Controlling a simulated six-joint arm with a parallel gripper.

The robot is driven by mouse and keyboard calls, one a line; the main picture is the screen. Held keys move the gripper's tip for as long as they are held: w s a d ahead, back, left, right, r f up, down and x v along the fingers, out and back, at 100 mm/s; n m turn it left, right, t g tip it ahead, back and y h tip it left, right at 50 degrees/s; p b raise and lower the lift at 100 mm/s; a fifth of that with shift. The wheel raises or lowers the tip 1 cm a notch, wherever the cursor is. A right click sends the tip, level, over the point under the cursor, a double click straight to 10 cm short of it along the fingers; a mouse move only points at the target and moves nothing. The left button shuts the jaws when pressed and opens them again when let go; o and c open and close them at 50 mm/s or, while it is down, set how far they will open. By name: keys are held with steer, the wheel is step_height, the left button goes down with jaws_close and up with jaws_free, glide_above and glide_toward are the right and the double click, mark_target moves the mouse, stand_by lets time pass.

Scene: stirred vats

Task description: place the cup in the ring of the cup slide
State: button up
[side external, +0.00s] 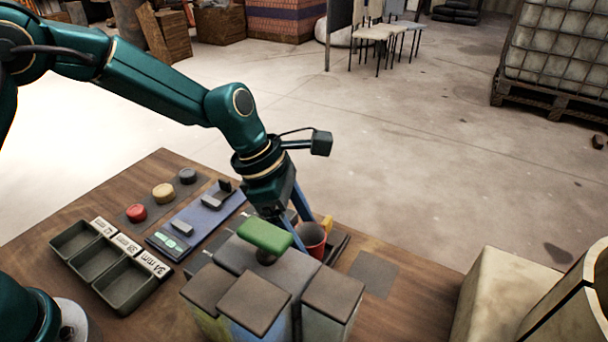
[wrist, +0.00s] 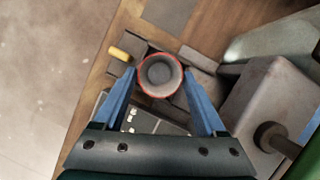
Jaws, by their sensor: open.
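The cup (side external: 313,238), red outside with a grey inside, stands upright behind the grey block in the side view. In the wrist view the cup (wrist: 160,75) shows from above as a red rim. A dark fixture with a yellow knob (wrist: 120,54), which looks like the cup slide (wrist: 200,60), lies around and under it. I cannot tell whether the cup is seated in a ring, as its base is hidden. My gripper (wrist: 159,73) is open, with one blue finger on each side of the cup near its rim. The gripper (side external: 304,233) points down in the side view.
A grey block with a green-topped knob (side external: 265,236) and several lidded boxes (side external: 255,302) stand close in front. A three-part tray (side external: 125,285), a blue panel (side external: 200,222) and red, yellow and dark buttons (side external: 163,193) lie left. A dark square (side external: 374,274) lies right of the cup.

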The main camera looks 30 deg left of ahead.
steer(key=v, duration=1.1)
steer(key=s+a+m+t+y, duration=0.2)
steer(key=s+a+m, duration=0.4)
steer(key=m, duration=0.5)
steer(key=s+a+r+m+t+y, duration=0.1)
steer(key=s+a+m+y, duration=0.1)
steer(key=s+a+m, duration=0.4)
steer(key=s+m, duration=0.3)
steer(key=m, duration=0.2)
steer(key=shift+s+t, duration=0.2)
steer(key=shift+t, duration=0.2)
steer(key=shift+a, duration=0.1)
